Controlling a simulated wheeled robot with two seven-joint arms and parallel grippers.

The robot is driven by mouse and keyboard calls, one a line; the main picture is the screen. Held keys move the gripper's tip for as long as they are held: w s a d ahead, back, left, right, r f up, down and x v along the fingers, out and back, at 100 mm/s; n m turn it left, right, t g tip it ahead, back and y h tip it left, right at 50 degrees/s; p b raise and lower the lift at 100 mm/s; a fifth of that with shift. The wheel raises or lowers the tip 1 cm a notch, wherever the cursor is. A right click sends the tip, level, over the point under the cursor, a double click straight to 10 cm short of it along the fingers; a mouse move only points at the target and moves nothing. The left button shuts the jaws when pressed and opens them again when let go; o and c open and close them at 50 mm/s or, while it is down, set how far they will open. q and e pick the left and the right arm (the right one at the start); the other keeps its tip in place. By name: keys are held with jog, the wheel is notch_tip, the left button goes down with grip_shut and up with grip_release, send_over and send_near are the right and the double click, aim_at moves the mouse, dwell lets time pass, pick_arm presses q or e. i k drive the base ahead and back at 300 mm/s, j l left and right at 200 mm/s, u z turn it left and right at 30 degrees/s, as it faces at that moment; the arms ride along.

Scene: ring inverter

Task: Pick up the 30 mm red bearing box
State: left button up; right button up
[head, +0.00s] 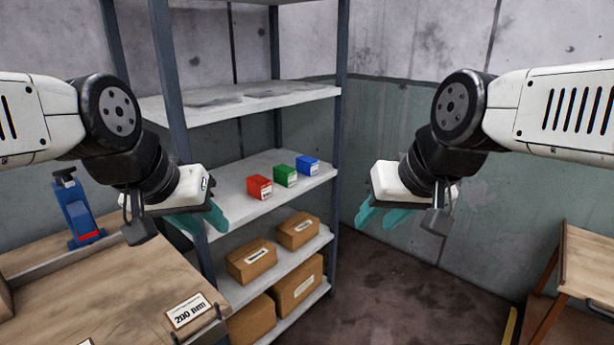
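The red bearing box (259,187) stands on the middle shelf (240,213) of the rack, leftmost in a row of three. A green box (285,176) and a blue box (308,165) stand to its right, further back. Any size print on the red box is too small to read. My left gripper (206,222) has teal fingers and hangs in front and to the left of the red box, apart from it. My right gripper (364,222) is to the right of the rack, away from the boxes. Both grippers look empty, with their teal fingers apart.
Cardboard boxes (251,259) fill the lower shelves. The upper shelf (240,103) is above the red box. A rack post (168,85) stands near my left arm. A wooden bench (135,290) with a blue tool (77,208) is at left, and a wooden table (590,262) at right.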

aim_at(260, 187)
jog(key=i+l+u, duration=0.75)
jog(key=i+l, duration=0.2)
